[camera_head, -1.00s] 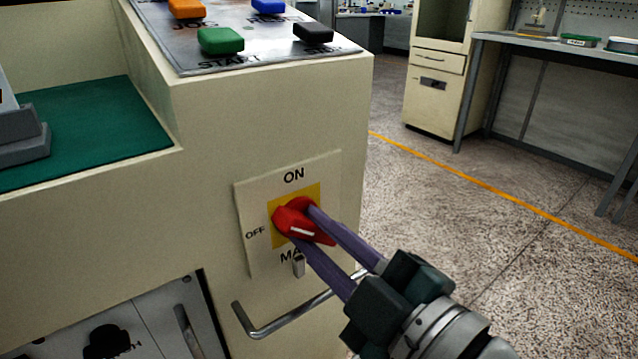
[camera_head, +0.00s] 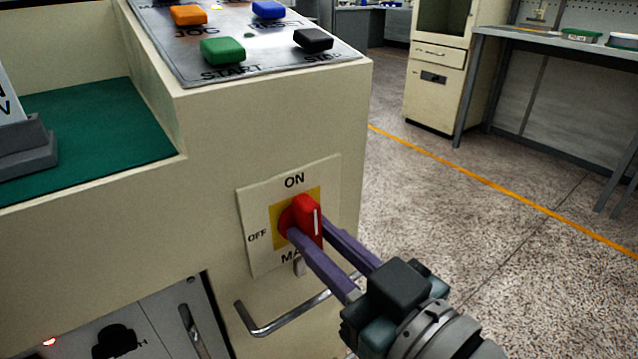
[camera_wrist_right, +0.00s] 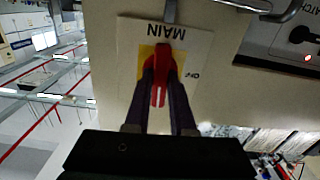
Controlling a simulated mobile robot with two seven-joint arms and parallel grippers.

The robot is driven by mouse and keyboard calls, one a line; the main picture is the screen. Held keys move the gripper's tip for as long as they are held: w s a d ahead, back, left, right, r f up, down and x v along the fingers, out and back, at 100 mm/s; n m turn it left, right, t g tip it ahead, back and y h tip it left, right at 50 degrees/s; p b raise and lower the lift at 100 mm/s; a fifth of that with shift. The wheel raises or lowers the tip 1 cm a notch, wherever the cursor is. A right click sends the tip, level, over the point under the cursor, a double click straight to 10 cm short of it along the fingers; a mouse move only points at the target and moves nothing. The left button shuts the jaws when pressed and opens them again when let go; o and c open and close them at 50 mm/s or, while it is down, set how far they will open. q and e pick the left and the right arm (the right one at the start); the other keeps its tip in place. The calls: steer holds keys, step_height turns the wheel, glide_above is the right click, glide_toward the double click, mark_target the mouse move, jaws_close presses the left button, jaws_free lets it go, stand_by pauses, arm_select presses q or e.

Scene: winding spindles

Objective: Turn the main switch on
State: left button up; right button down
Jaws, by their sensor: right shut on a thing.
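The main switch is a red knob (camera_head: 308,215) with a white line, on a yellow square of a cream plate (camera_head: 255,262) marked ON, OFF and MAIN. The knob stands upright, its white line pointing up toward ON. My right gripper (camera_head: 309,232) is shut on the knob, one purple finger on each side. The right wrist view shows the red knob (camera_wrist_right: 159,90) between the fingers of the right gripper (camera_wrist_right: 161,82), with the plate upside down there. My left gripper is not in view.
A bent metal handle (camera_head: 290,318) sticks out below the plate. A panel with orange, blue, green and black buttons (camera_head: 222,51) tops the cream machine. A red light (camera_head: 49,341) glows at lower left. Open floor (camera_head: 450,230) lies to the right.

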steer(key=shift+m, duration=0.4)
steer(key=c, duration=0.8)
jaws_free()
steer(key=shift+o, duration=0.2)
steer(key=shift+s+d, duration=0.25)
steer(key=shift+s, duration=0.05)
steer(key=p+v, duration=0.2)
steer(key=v, duration=0.7)
